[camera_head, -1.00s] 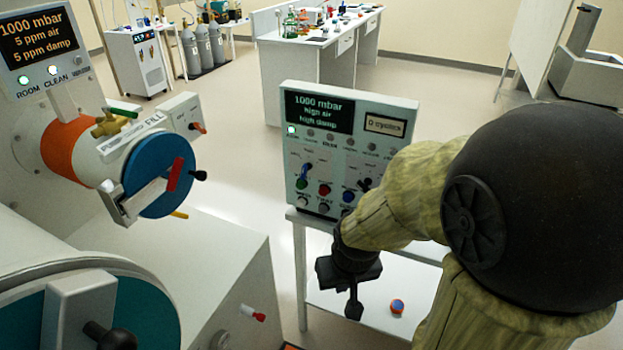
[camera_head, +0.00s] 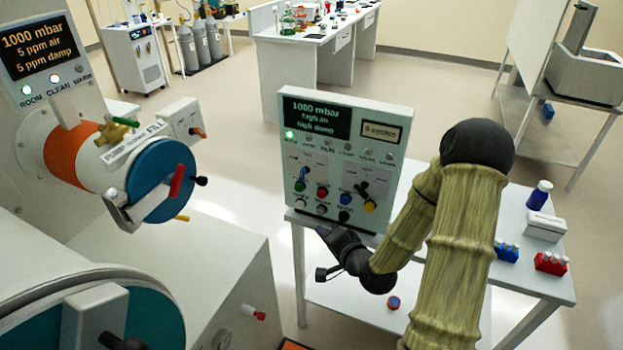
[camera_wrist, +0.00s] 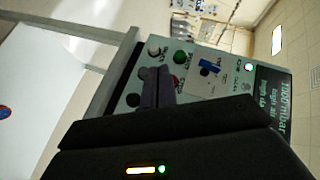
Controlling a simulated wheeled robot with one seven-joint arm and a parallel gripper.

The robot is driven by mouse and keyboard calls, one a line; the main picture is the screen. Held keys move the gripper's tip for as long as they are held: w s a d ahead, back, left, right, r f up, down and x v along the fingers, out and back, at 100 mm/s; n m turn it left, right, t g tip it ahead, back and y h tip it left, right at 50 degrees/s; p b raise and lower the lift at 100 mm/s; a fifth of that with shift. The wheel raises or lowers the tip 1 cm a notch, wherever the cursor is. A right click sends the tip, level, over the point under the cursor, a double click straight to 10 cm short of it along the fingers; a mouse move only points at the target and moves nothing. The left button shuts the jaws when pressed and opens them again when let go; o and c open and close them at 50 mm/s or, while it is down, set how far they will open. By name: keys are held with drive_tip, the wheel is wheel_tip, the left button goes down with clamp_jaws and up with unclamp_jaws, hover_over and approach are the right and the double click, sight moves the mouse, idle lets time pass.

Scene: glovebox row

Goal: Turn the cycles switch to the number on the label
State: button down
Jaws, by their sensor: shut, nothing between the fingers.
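The control panel (camera_head: 341,215) stands upright on a small white table. Its framed label (camera_head: 380,131) at top right reads a small number, apparently 0, and "cycles". A black-handled rotary switch (camera_head: 361,188) on the right half of the panel looks like the cycles switch; its own lettering is too small to read. My gripper (camera_head: 322,232) is shut and empty, low in front of the panel, below and left of that switch. In the wrist view my closed fingers (camera_wrist: 158,88) overlap the panel near a red button. That view shows a blue-handled switch (camera_wrist: 208,66), not the black one.
The table (camera_head: 540,275) also carries a blue bottle (camera_head: 539,194), a white box (camera_head: 544,227), and blue (camera_head: 507,251) and red (camera_head: 550,263) vial racks. A small round object (camera_head: 394,302) lies on the lower shelf. The glovebox antechamber (camera_head: 110,165) stands left.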

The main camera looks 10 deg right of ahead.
drive_tip(key=d+r+m+t+h, duration=0.1)
drive_tip(key=d+r+m+t, duration=0.3)
drive_tip(key=m, duration=0.3)
drive_tip(key=shift+d+r+t+p, duration=0.15)
drive_tip(key=shift+r+t+p, duration=0.2)
drive_tip(key=shift+r+t, duration=0.4)
drive_tip(key=shift+w+f, duration=0.1)
drive_tip(key=shift+w, duration=0.1)
drive_tip(key=b, duration=0.3)
approach(302, 176)
drive_tip(key=w+d, duration=0.3)
drive_tip(key=w, duration=0.1)
drive_tip(key=shift+w+a+r+p, duration=0.25)
drive_tip(key=shift+w+a, duration=0.4)
drive_tip(key=shift+w, duration=0.1)
drive_tip(key=shift+w+a+r+p, duration=0.2)
drive_tip(key=shift+w+a+p, duration=0.05)
drive_tip(key=shift+w+a, duration=0.45)
drive_tip(key=shift+w+d+r+h, duration=0.1)
drive_tip(key=shift+d+h, duration=0.05)
drive_tip(key=shift+h, duration=0.25)
